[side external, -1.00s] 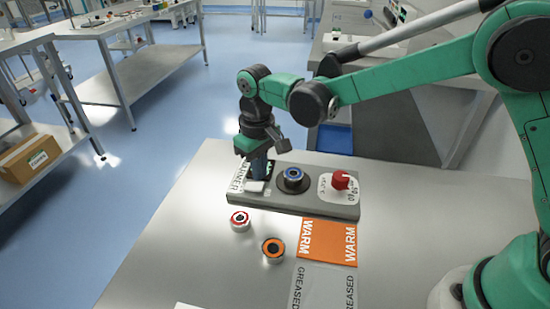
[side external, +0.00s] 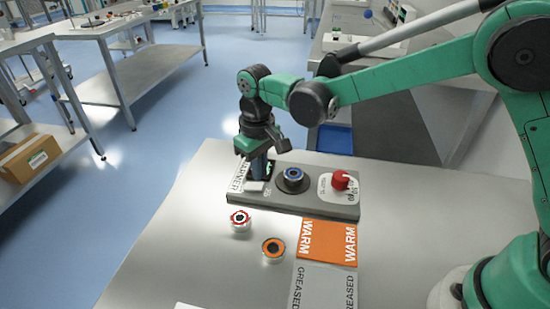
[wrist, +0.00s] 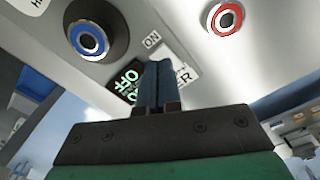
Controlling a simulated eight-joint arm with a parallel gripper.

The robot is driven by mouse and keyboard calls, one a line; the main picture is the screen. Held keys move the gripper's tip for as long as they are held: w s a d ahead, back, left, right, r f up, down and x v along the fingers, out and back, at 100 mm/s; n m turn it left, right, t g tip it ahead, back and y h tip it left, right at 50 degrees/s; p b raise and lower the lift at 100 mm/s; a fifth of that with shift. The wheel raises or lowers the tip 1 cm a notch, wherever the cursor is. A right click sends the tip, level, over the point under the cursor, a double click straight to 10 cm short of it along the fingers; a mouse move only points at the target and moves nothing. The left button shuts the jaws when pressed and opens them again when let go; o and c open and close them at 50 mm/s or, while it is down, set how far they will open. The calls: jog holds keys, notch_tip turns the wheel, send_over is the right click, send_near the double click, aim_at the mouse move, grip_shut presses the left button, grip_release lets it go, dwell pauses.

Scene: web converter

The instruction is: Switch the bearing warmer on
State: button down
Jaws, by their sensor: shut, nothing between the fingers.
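The bearing warmer (side external: 320,205) is a grey box on the bench. It has a dark round plate carrying a blue-ringed bearing (side external: 293,174) and a red knob (side external: 340,180) on a white panel. In the wrist view an ON label (wrist: 152,40) and a dark display with green characters (wrist: 124,82) sit on its top face. My gripper (side external: 258,180) is shut and empty, pointing down at the warmer's left end beside a white block (side external: 254,187). In the wrist view my fingertips (wrist: 158,66) overlap the area just below the ON label; whether they touch it is unclear.
A red-ringed bearing (side external: 240,220) and an orange-ringed bearing (side external: 273,250) stand in front of the warmer. An orange WARM mat (side external: 327,241) and a grey GREASED mat (side external: 322,288) lie at the right front.

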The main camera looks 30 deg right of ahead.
aim_at(261, 186)
jog(key=shift+f, duration=1.2)
dwell(0.6)
jog(key=shift+r, duration=3.5)
jog(key=s+d+r+m+t, duration=0.3)
jog(key=s+d+t, duration=0.4)
jog(key=s+d, duration=0.5)
jog(key=shift+s+d+r, duration=0.2)
jog(key=shift+d+r, duration=0.1)
jog(key=shift+r, duration=0.15)
